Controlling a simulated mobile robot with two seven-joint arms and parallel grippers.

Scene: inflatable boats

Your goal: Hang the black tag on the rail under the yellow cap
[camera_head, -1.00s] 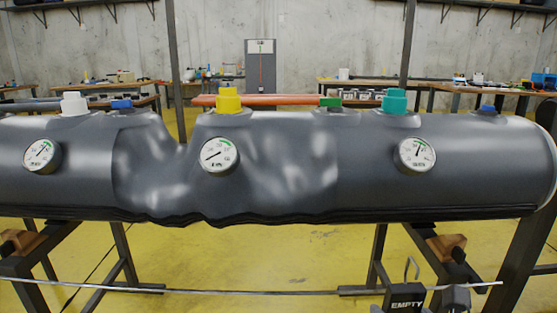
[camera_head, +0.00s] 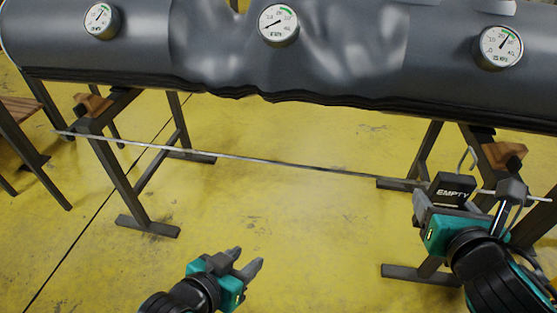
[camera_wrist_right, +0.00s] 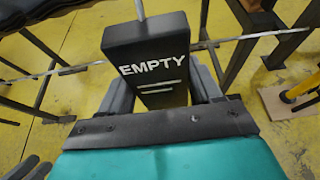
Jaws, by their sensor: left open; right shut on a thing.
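The black tag (camera_head: 453,190) reads "EMPTY" and has a thin wire hook (camera_head: 467,157) on top. My right gripper (camera_head: 466,198) is shut on it, holding it upright near the right end of the rail; the tag also fills the middle of the right wrist view (camera_wrist_right: 150,62). The rail (camera_head: 300,166) is a thin grey rod below the boat tube. The hook appears in front of the rail; the depth gap is unclear. The yellow cap is out of view now; the middle gauge (camera_head: 278,24) sits below its place. My left gripper (camera_head: 250,263) is open and empty, low in front.
The dark boat tube (camera_head: 350,60) rests on metal stands (camera_head: 125,180) with wooden blocks (camera_head: 502,155). Left (camera_head: 100,20) and right (camera_head: 501,46) gauges are on it. The rail's middle stretch is bare. Yellow floor lies open beneath.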

